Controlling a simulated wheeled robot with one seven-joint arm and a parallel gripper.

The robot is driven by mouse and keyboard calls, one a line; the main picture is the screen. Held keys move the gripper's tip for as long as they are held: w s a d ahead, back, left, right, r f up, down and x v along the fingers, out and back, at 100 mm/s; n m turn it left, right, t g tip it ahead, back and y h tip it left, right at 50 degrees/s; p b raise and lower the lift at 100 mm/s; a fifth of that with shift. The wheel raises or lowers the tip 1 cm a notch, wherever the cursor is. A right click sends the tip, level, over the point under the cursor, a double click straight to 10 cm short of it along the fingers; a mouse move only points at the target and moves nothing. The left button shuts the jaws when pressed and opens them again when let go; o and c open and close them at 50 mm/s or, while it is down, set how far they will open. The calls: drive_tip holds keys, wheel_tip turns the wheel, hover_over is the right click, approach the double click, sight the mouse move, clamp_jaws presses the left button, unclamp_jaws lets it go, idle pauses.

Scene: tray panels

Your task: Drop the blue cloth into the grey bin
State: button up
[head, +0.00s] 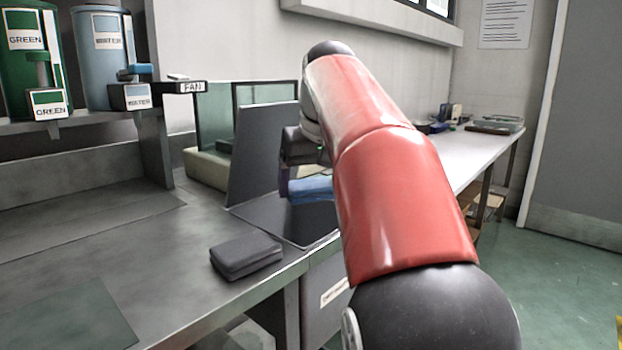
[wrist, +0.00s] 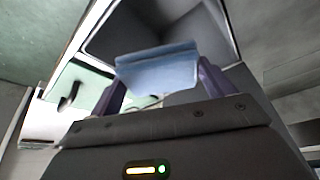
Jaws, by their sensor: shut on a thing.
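The blue cloth (head: 312,189) hangs from my gripper (head: 286,178) in the head view, partly hidden behind my red arm. In the wrist view the cloth (wrist: 158,70) is pinched between the two purple fingers of my gripper (wrist: 160,82). What looks like the grey bin (head: 322,298) stands at the bench edge, with a label on its front and a dark opening on top. In the wrist view its pale rim and grey inside (wrist: 145,28) show beyond the cloth. The cloth appears above the opening, but the exact height is unclear.
A dark panel (head: 265,150) stands upright beside the opening. A dark folded pad (head: 246,255) lies on the grey bench (head: 130,230). A green container (head: 30,60) and a grey-blue one (head: 103,60) stand on the left shelf. A white counter (head: 475,148) runs behind my arm.

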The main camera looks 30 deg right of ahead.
drive_tip(key=shift+f, duration=0.25)
drive_tip(key=o, duration=0.8)
drive_tip(key=shift+r, duration=0.1)
drive_tip(key=p+v, duration=0.2)
drive_tip(key=v, duration=0.5)
drive_tip(key=shift+s+r, duration=0.2)
drive_tip(key=shift+r, duration=0.05)
drive_tip(key=shift+s, duration=0.1)
